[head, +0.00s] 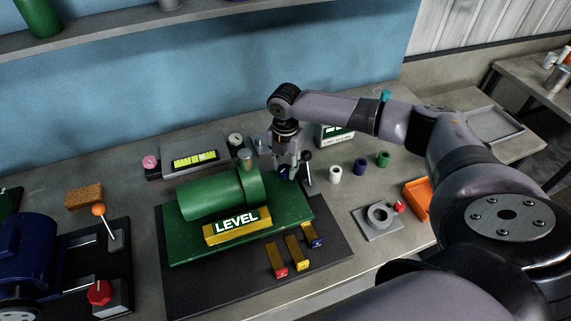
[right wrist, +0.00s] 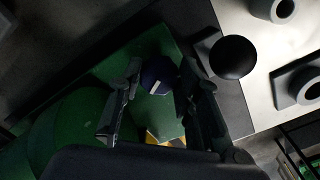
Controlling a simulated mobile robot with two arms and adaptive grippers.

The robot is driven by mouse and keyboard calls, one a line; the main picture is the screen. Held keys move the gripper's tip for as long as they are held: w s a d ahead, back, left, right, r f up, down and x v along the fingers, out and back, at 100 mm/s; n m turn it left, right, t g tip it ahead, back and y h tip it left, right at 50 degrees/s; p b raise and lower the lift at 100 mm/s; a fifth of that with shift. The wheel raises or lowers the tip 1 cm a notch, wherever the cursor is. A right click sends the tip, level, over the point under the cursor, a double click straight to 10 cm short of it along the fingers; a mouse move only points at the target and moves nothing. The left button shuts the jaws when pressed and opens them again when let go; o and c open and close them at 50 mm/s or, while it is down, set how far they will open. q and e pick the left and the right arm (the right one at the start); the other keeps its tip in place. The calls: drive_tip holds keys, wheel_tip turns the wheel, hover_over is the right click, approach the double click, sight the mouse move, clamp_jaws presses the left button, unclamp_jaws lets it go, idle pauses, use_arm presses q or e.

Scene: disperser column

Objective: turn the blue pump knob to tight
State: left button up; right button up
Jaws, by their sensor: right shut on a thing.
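The blue pump knob (head: 284,174) sits at the right end of the green pump (head: 213,194) on its green base. My right gripper (head: 287,168) reaches down over it, and its fingers hide much of the knob in the head view. In the right wrist view the knob (right wrist: 158,73) is a dark blue round shape with a white mark, between the fingertips of my right gripper (right wrist: 160,80). The gripper is shut on it. My left gripper is not in view.
A lever with a black ball (head: 307,156) stands close to the gripper's right; the ball shows near a finger in the right wrist view (right wrist: 233,57). Gold blocks (head: 294,252) lie in front of the pump. White (head: 335,174), blue and green rings lie right. A grey box with a gauge stands behind.

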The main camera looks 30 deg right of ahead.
drive_tip(key=shift+r+m+p, duration=0.15)
drive_tip(key=shift+m+p, duration=0.8)
drive_tip(key=shift+m, duration=0.25)
drive_tip(key=shift+s+m+p, duration=0.1)
drive_tip(key=shift+m+p, duration=0.3)
drive_tip(key=shift+m, duration=0.4)
drive_tip(key=m, duration=0.2)
drive_tip(key=shift+m, duration=0.4)
drive_tip(key=m, duration=0.3)
drive_tip(key=shift+m, duration=0.3)
drive_tip(key=m, duration=0.7)
drive_tip(key=shift+s, duration=0.15)
drive_tip(key=m, duration=0.6)
drive_tip(key=shift+a+m, duration=0.15)
drive_tip(key=shift+m, duration=0.15)
drive_tip(key=o, duration=1.1)
